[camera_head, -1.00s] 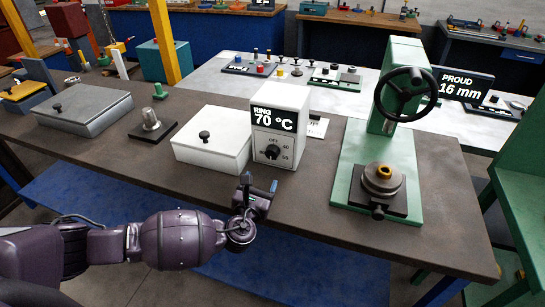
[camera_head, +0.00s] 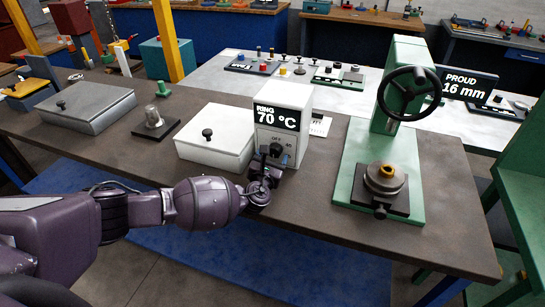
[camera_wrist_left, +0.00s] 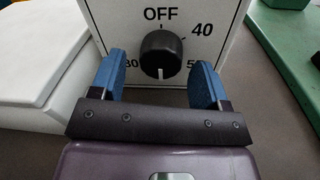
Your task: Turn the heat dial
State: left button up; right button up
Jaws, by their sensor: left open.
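The white heater box (camera_head: 295,105) stands on the brown bench, its display reading "RING 70 °C". Its black heat dial (camera_head: 276,149) is on the front face, below the display. In the left wrist view the dial (camera_wrist_left: 161,54) has its white mark pointing straight down. OFF is above it and 40 to the upper right; the lower labels are partly covered by the fingers. My left gripper (camera_wrist_left: 158,62) is open, with one blue finger on each side of the dial and a visible gap to it on both sides. It also shows at the box front in the head view (camera_head: 270,170).
A white lidded box (camera_head: 215,150) stands just left of the heater. A green press with a black handwheel (camera_head: 408,92) stands to the right. A grey lidded box (camera_head: 88,108) and a metal piece on a dark plate (camera_head: 155,125) are further left.

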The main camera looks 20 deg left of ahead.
pick_arm(q)
jog(key=shift+w, duration=0.25)
jog(key=c, duration=0.9)
